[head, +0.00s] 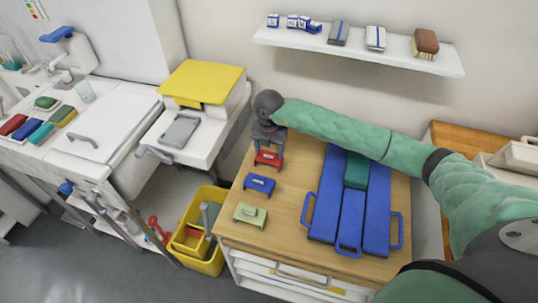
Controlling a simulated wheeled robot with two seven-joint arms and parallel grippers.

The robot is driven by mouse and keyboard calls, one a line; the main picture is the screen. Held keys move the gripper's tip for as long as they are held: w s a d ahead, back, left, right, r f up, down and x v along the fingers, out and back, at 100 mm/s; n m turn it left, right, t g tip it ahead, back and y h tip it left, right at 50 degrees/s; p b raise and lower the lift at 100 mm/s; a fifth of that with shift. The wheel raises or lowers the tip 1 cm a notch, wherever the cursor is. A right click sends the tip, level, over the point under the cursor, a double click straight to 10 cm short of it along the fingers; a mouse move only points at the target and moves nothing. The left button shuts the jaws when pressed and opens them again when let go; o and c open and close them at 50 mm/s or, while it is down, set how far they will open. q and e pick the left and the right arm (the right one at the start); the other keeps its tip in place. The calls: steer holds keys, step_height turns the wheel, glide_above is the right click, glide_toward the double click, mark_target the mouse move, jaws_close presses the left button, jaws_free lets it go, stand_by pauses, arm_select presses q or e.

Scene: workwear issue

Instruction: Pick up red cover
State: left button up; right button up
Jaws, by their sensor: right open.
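The small red cover (268,159) lies at the far left corner of the wooden cabinet top. Its upper part is partly hidden by my right gripper. My right gripper (268,147) points down at it from above, its fingers open around or just over the cover's top. I cannot tell whether they touch it. A similar blue piece (259,184) and a pale green piece (250,215) stand in a row in front of it. My left gripper is not in view.
A white wall shelf (350,47) hangs behind. A yellow-lidded box (202,82) stands left, and a yellow bin (203,240) is below.

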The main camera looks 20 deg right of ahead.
steer(key=shift+f, duration=0.2)
steer(key=shift+c, duration=0.4)
steer(key=c, duration=1)
steer(key=shift+o, duration=0.2)
steer(key=shift+r, duration=0.15)
